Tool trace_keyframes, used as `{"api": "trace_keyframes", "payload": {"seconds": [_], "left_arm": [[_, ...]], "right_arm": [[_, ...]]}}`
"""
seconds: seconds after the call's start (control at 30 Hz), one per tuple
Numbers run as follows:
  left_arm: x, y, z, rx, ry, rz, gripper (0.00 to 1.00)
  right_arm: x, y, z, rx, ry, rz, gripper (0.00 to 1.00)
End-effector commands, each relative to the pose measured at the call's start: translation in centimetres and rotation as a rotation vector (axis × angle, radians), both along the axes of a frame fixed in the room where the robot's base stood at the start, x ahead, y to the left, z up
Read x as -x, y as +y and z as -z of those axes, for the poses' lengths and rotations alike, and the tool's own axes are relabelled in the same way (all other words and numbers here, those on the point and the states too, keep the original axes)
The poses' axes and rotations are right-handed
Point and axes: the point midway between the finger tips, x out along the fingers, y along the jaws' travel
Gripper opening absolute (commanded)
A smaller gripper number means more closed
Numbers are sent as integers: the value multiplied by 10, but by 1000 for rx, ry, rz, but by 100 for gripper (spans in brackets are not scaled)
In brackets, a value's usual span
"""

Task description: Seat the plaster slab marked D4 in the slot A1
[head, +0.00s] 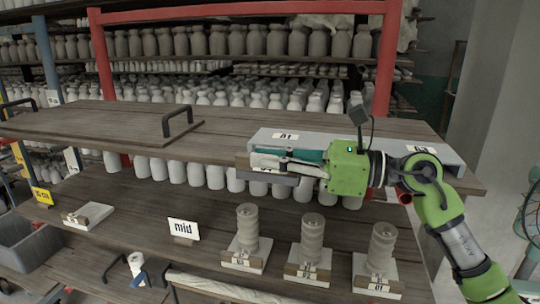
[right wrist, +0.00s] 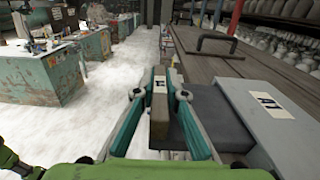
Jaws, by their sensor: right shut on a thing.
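My right gripper (head: 290,160) reaches in from the right at the front edge of the upper wooden shelf. In the right wrist view its two green fingers (right wrist: 158,115) are shut on an upright plaster slab (right wrist: 160,122). The slab's small label (right wrist: 160,86) is too blurred to read. A grey slotted rack (head: 345,147) lies on the shelf, with label A1 (head: 286,136) at its left end. The rack and its A1 label also show right of the slab in the right wrist view (right wrist: 269,103). The slab looks outside the rack; the slot opening is hidden. My left gripper is not in view.
A board with a black handle (head: 177,121) lies left on the upper shelf (head: 75,118). A red post (head: 381,70) rises behind the rack.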

Motion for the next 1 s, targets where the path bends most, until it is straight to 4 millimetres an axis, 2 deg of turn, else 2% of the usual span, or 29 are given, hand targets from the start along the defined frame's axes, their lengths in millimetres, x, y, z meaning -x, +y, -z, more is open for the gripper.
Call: {"api": "trace_keyframes", "payload": {"seconds": [0.6, 1.0], "left_arm": [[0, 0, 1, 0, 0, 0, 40], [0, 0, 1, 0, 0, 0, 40]], "right_arm": [[22, 7, -1, -2, -3, 1, 0], [22, 7, -1, -3, -2, 1, 0]]}}
